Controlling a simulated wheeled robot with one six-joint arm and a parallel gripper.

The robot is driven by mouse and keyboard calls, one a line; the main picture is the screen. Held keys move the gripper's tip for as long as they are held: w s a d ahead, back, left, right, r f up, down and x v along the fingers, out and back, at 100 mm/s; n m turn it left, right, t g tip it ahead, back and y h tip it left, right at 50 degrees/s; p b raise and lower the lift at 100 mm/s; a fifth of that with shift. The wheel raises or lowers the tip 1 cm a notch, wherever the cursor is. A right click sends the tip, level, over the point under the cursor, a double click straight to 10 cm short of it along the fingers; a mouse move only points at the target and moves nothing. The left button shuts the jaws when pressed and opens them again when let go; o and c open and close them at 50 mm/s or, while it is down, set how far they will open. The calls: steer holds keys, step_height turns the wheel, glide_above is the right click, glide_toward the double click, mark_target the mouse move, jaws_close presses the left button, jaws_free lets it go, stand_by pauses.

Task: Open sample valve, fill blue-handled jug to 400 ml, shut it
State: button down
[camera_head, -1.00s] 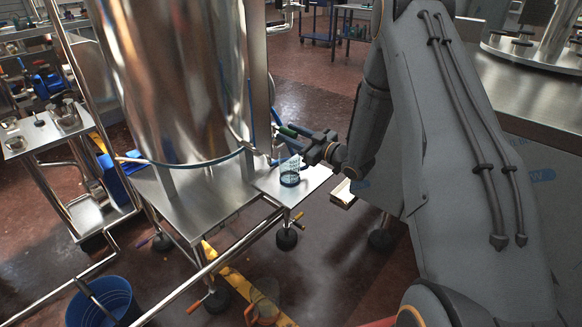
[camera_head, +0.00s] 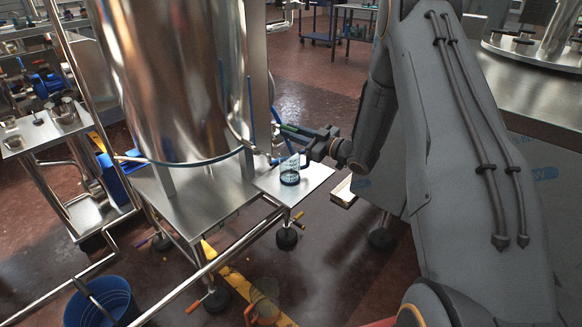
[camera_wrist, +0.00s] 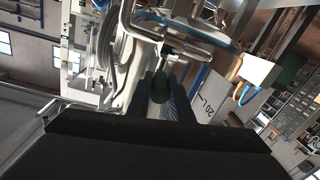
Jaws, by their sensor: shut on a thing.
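The clear jug (camera_head: 290,176) with blue-looking edges stands upright on the small steel shelf (camera_head: 318,172) beside the big steel tank (camera_head: 185,80). Its fill level is too small to read. My gripper (camera_head: 303,134) is above and right of the jug at the tank's lower right side, where the sample valve sits. In the wrist view my dark fingers (camera_wrist: 162,92) are shut on a green handle (camera_wrist: 161,88), which seems to be the valve's. The valve body is mostly hidden, and I cannot tell how far it is open.
A steel rail (camera_head: 215,265) crosses in front of the tank stand. A blue bucket (camera_head: 105,303) stands on the floor at lower left, and a side table (camera_head: 45,133) with small metal cups is at left. A steel counter (camera_head: 540,105) is at right.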

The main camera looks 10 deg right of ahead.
steer(key=w+n+g+y+b, duration=0.1)
steer(key=n+g+y+b, duration=0.1)
steer(key=g+b, duration=0.1)
steer(key=w+d+n+g+y+b, duration=0.1)
steer(key=n+g+y+b, duration=0.1)
steer(key=g+b, duration=0.1)
steer(key=w+d+n+g+y+b, duration=0.1)
steer(key=w+n+g+b, duration=0.1)
steer(key=g+b, duration=0.1)
steer(key=shift+d+f+n+y, duration=0.1)
steer(key=shift+d+n+y, duration=0.15)
steer(key=shift+n+y, duration=0.15)
stand_by(6.7)
